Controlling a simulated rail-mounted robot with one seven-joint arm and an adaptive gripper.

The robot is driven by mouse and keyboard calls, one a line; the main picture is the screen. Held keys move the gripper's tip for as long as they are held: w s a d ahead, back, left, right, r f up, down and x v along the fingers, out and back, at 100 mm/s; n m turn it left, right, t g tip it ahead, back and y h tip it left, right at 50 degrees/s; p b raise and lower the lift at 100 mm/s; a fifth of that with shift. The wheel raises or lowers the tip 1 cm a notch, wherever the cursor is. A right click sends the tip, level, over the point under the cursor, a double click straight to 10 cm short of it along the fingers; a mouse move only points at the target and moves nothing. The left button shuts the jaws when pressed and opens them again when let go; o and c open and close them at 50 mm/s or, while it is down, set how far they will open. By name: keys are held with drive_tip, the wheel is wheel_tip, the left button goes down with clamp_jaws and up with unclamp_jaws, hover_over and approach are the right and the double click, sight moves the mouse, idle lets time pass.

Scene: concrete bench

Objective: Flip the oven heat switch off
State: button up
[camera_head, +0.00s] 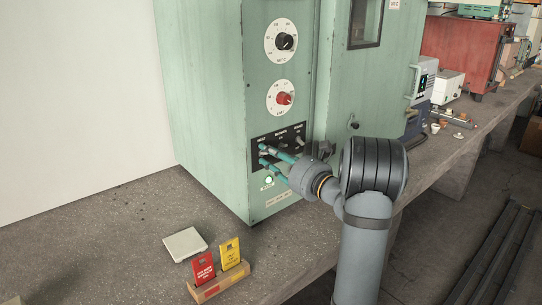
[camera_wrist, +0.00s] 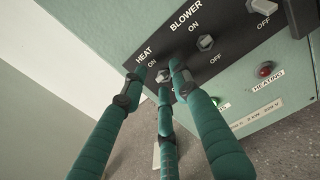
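The oven (camera_head: 215,100) is a tall pale green cabinet with a black switch panel (camera_wrist: 225,52) low on its front. The heat switch (camera_wrist: 163,76) is a small metal toggle under the HEAT label in the wrist view. I cannot tell which way its lever points. My gripper (camera_head: 265,155) is at the panel's left end, its teal fingers (camera_wrist: 160,76) spread around the heat switch with gaps between the tips. I cannot tell whether any finger touches it. In the head view the fingers hide the heat switch.
The blower switch (camera_wrist: 205,43) is close to the right finger, and a third switch (camera_wrist: 257,6) is farther right. A red heating lamp (camera_wrist: 266,69) sits below the panel. Two dials (camera_head: 281,97) are above. Red and yellow tags (camera_head: 230,254) stand in a wooden holder on the bench.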

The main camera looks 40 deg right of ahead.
drive_tip(key=shift+c, duration=1.1)
clamp_jaws()
